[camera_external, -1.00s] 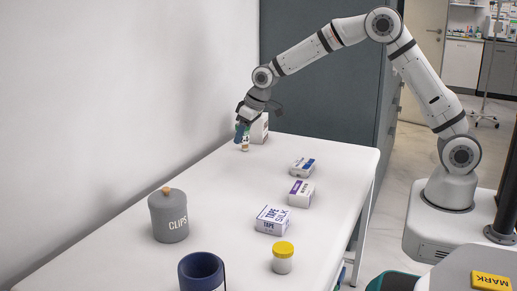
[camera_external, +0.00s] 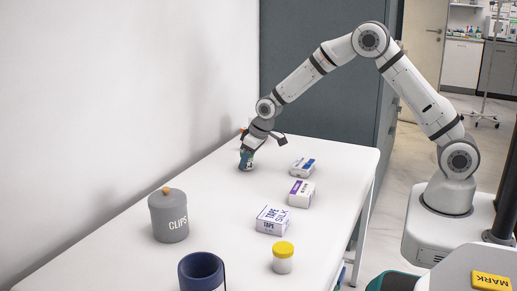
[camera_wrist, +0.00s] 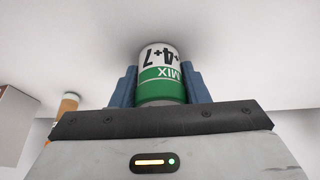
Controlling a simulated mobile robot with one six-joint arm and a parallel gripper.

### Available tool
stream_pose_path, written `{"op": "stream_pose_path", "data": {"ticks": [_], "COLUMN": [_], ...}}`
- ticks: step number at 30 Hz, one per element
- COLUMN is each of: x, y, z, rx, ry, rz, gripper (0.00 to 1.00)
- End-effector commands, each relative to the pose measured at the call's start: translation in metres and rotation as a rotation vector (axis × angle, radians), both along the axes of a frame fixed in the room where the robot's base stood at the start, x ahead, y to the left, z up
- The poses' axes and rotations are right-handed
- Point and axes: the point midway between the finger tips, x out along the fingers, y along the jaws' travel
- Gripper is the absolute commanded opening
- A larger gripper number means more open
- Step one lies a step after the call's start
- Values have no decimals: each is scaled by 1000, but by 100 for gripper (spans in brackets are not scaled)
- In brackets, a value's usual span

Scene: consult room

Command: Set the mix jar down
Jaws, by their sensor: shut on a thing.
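The mix jar (camera_wrist: 161,70) is a small cylinder with a white and green label reading "MIX". In the wrist view it sits between the blue finger pads of my gripper (camera_wrist: 163,88), which is shut on it. A dark shadow lies at the jar's far end, close against the white tabletop. In the external view my gripper (camera_external: 247,158) is low over the back part of the white table (camera_external: 225,210), with the jar (camera_external: 246,166) mostly hidden by the fingers. I cannot tell for sure whether the jar touches the table.
In the wrist view an orange-ended item (camera_wrist: 69,104) and a box (camera_wrist: 14,112) are left of my gripper. Several small boxes, such as the silk tape box (camera_external: 272,220), line the table's right side. The clips jar (camera_external: 168,216), yellow-lidded cup (camera_external: 283,258) and blue cup (camera_external: 201,272) stand nearer the front.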

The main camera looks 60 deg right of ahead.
Motion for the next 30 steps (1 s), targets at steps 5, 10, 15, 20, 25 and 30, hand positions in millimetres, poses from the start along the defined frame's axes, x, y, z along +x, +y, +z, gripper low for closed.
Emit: {"op": "stream_pose_path", "data": {"ticks": [5,10,15,20,25,30], "x": [0,0,0,0,-1,-13], "y": [0,0,0,0,0,-1], "z": [-3,-2,-2,-2,7,36], "rx": [0,0,0,0,0,0], "ry": [0,0,0,0,-2,-4], "rz": [0,0,0,0,0,0], "gripper": [19,52,63,63,63,63]}}
